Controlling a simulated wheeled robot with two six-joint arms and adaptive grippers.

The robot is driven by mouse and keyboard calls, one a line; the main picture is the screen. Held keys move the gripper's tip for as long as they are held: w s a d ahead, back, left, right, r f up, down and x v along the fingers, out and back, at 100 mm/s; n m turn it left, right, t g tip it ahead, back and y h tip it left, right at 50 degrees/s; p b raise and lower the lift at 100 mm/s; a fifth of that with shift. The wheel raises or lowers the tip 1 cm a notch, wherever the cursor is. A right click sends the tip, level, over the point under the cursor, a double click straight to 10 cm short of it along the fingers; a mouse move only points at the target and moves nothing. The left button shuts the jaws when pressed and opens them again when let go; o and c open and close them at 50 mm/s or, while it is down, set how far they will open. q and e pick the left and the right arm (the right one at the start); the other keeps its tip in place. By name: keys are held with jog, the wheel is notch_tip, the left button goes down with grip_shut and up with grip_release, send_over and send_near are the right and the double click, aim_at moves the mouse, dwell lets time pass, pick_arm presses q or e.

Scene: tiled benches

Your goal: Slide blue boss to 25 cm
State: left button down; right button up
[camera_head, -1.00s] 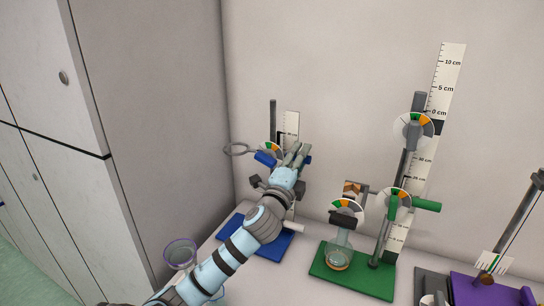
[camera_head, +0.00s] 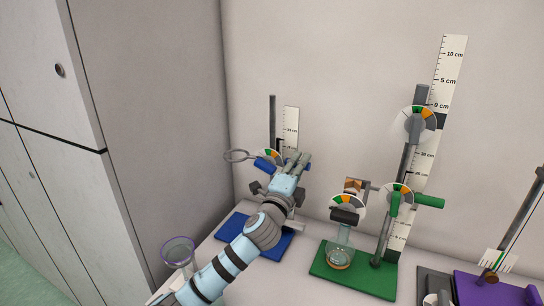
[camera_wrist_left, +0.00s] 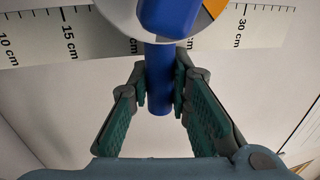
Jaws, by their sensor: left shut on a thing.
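The blue boss (camera_head: 263,164), with a ring clamp (camera_head: 237,156) and a round dial (camera_head: 270,155), sits on the upright rod (camera_head: 272,122) of the blue-based stand (camera_head: 228,222). A white scale (camera_head: 291,120) stands behind the rod. My left gripper (camera_head: 299,163) is at the boss's right side. In the left wrist view, the blue bar of the boss (camera_wrist_left: 158,90) lies between the finger pads (camera_wrist_left: 161,80), which are shut on it. There, the dial covers the scale between the 15 cm and 30 cm labels, so the exact reading is hidden. My right gripper is not in view.
A green stand (camera_head: 325,258) with a flask (camera_head: 340,252), dials and a tall scale stands right of the blue one. A purple-based stand (camera_head: 480,292) is farther right. A purple-rimmed vessel (camera_head: 178,252) is near the bench's left edge. Grey cabinets (camera_head: 40,100) are at left.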

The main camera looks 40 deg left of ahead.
pick_arm(q)
jog(key=shift+f, duration=0.2)
jog(key=shift+f+b, duration=0.8)
jog(key=shift+f, duration=0.1)
jog(key=c, duration=1.4)
grip_release()
jog(key=shift+r, duration=0.1)
jog(key=shift+c, duration=0.2)
jog(key=shift+s, duration=0.1)
jog(key=shift+s, duration=0.1)
jog(key=s+d+p, duration=0.1)
jog(key=s, duration=0.2)
jog(key=s+d+p, duration=0.1)
jog(key=s, duration=0.3)
jog(key=s+d+p, duration=0.1)
jog(key=s+d, duration=0.1)
jog(key=s, duration=0.2)
jog(key=shift+r+p, duration=0.3)
jog(key=shift+r, duration=0.1)
